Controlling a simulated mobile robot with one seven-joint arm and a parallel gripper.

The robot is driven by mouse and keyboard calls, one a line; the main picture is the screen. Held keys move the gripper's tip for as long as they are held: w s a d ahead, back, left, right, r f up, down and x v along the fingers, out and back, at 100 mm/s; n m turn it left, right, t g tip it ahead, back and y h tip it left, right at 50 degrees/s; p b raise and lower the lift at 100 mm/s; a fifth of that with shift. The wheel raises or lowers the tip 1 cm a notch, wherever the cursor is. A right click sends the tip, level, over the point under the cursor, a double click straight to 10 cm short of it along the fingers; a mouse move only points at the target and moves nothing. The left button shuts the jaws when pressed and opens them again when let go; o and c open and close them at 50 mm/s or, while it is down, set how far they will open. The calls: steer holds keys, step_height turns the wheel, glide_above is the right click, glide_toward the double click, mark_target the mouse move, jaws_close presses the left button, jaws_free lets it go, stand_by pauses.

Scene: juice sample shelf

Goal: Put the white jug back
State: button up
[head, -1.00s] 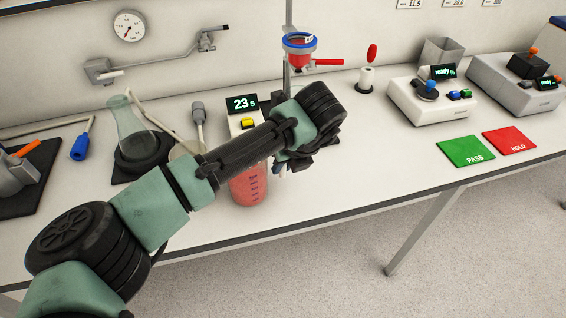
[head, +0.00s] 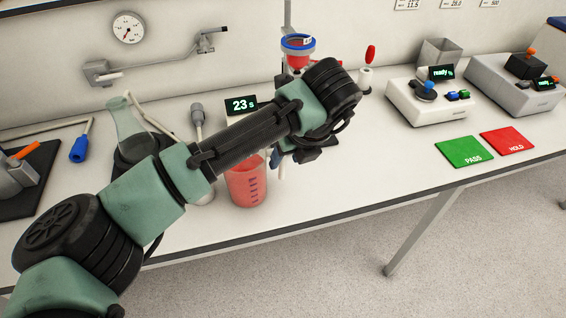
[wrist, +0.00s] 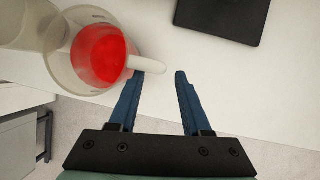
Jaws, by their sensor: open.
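The jug (head: 247,186) stands upright near the front edge of the bench, see-through with dark marks and filled with red juice. In the wrist view the jug (wrist: 101,52) is seen from above at upper left, with a pale rim and a white handle (wrist: 147,64) pointing right. My gripper (wrist: 160,74) is open and empty. Its blue fingertips are beside the handle, whose free end reaches toward the gap between them; I cannot tell the height difference. In the head view my gripper (head: 281,163) is partly hidden by my arm, just right of the jug.
A glass flask (head: 128,118) is at left. Green PASS (head: 469,152) and red HOLD (head: 507,141) mats lie right.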

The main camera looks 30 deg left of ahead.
steer(key=v, duration=0.7)
steer(key=w+d+r+n+t+h, duration=0.15)
steer(key=w+d+r+t, duration=0.3)
steer(key=d, duration=0.55)
steer(key=w+d+r+n+t+h, duration=0.1)
steer(key=w+d+r+t+h, duration=0.2)
steer(key=w+d+r, duration=0.45)
steer(key=s+d+r+n+t+h, duration=0.4)
steer(key=d+r+t+h, duration=0.15)
steer(key=d+r, duration=0.6)
steer(key=s+r+n+t+h, duration=0.1)
steer(key=s+r+n+t, duration=0.5)
steer(key=r, duration=0.5)
steer(key=s+a+r+n+t+y, duration=0.5)
steer(key=s+n, duration=0.5)
steer(key=n, duration=0.2)
steer(key=a+t+y, duration=0.1)
steer(key=a, duration=0.1)
steer(key=shift+s+a+r+y, duration=0.2)
steer(key=shift+s+a+y, duration=0.1)
steer(key=shift+s, duration=0.1)
